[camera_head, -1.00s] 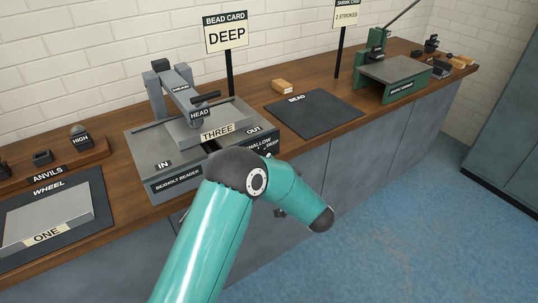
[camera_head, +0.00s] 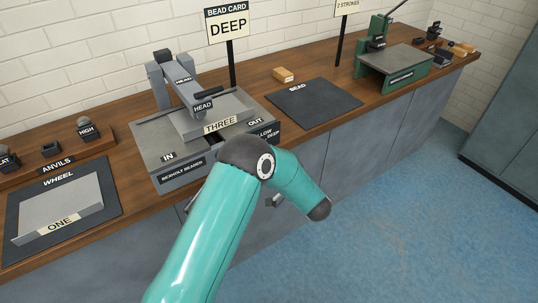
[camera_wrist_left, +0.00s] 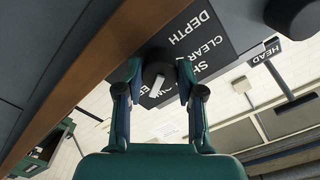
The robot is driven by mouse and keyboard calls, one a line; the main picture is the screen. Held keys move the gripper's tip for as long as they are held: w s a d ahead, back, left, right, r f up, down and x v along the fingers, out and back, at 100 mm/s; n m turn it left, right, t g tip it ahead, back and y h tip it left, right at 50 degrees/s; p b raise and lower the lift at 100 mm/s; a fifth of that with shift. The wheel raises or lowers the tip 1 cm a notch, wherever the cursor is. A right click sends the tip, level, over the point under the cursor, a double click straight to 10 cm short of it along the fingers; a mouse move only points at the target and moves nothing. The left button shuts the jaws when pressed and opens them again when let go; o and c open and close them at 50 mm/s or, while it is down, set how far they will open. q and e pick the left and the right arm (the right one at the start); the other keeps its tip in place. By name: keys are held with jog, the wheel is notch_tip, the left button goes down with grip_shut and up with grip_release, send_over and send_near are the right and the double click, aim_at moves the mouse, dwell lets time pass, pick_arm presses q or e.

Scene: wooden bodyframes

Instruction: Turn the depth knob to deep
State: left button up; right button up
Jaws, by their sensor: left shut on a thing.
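The depth knob (camera_wrist_left: 157,66) is a dark round knob with a white pointer mark, on the dark label panel (camera_wrist_left: 212,42) reading "DEPTH", "CLEAR" and "SH…" in the left wrist view. My left gripper (camera_wrist_left: 157,82) is shut on the knob, a finger on each side. The white mark slants down in that view; which label it meets is partly covered and I cannot tell. In the head view my teal left arm hides the knob and most of the gripper in front of the beader (camera_head: 183,172). The bead card (camera_head: 228,28) reads "DEEP". My right gripper is not in view.
The beader carries a "THREE" sheet (camera_head: 220,124) and a "HEAD" lever (camera_head: 203,104). A dark "BEAD" mat (camera_head: 315,106) lies to its right, a "WHEEL" mat (camera_head: 110,200) with sheet "ONE" to its left. A green machine (camera_head: 397,72) stands farther right. The floor in front is clear.

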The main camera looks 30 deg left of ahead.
pick_arm(q)
jog(key=shift+s+a, duration=0.15)
jog(key=shift+a, duration=0.1)
jog(key=o, duration=1.1)
jog(key=shift+o, duration=0.2)
jog(key=shift+d, duration=0.1)
jog(key=v, duration=1.2)
